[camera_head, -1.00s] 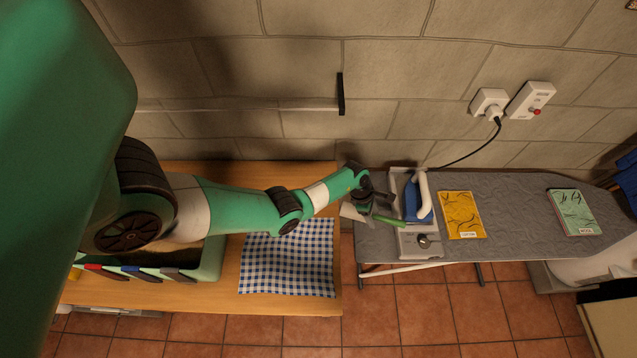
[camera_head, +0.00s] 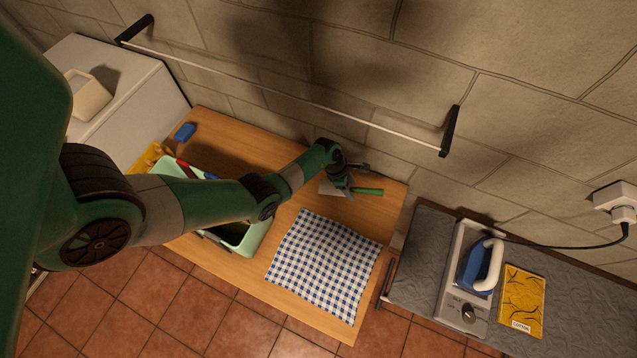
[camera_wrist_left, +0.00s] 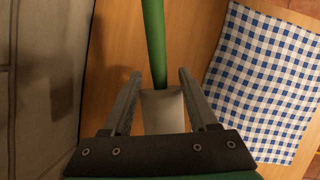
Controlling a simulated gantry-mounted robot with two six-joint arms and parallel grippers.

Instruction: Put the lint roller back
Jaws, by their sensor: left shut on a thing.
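The lint roller has a green handle (camera_head: 368,191) and a white roller head (camera_head: 333,188). My left gripper (camera_head: 346,184) is shut on it, above the back right part of the wooden table. In the left wrist view, the white roller (camera_wrist_left: 163,112) sits between the two fingers, and the green handle (camera_wrist_left: 153,40) points away from the gripper. Whether the roller touches the table is hard to tell. My right gripper is not in view.
A blue checked cloth (camera_head: 325,262) lies at the table's front right. A pale green bin (camera_head: 262,238) is partly hidden by my arm. A wall rail (camera_head: 300,100) runs above. The iron (camera_head: 480,266) and a yellow packet (camera_head: 522,300) are on the grey ironing board.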

